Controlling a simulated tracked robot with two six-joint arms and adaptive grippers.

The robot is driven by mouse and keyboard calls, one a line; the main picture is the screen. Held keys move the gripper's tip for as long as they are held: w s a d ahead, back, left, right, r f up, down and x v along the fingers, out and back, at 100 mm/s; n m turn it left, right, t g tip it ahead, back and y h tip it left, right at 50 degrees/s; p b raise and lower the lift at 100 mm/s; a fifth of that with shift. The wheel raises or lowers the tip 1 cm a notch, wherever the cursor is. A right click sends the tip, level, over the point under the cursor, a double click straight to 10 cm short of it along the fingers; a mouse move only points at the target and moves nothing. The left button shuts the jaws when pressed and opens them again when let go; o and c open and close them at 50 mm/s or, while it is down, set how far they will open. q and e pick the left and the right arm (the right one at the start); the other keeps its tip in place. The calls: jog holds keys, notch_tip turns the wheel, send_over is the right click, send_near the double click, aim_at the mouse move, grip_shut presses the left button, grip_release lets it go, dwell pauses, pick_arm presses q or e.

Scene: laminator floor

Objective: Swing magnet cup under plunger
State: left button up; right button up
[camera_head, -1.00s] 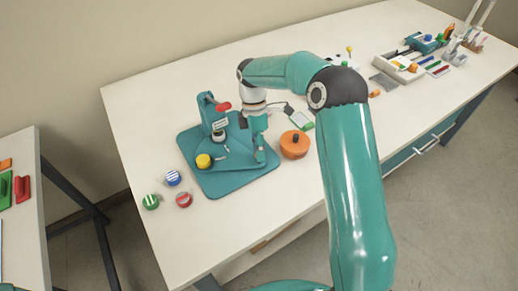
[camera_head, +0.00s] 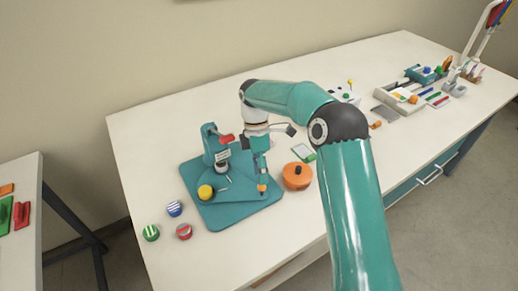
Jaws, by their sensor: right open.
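The teal press (camera_head: 210,141) stands at the left of the table on a teal base plate (camera_head: 232,214), with a red handle (camera_head: 227,139) at its top. A pale round cup (camera_head: 221,166) is below the press head; I cannot tell whether it is the magnet cup. A yellow round piece (camera_head: 205,192) sits at the front left of the swing plate (camera_head: 234,187). A small orange knob (camera_head: 262,188) is at its right. My right gripper (camera_head: 261,172) is open, pointing down just above the orange knob; contact cannot be told. My left gripper is out of view.
An orange round container (camera_head: 296,176) stands close right of the base plate. Blue (camera_head: 174,208), green (camera_head: 151,233) and red (camera_head: 184,231) striped round pieces lie at front left. A green-edged card (camera_head: 303,153) lies behind the orange container. Trays (camera_head: 397,103) are far right.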

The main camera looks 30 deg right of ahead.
jog(key=v, duration=0.9)
jog(key=shift+s+f, duration=0.1)
jog(key=shift+s, duration=0.05)
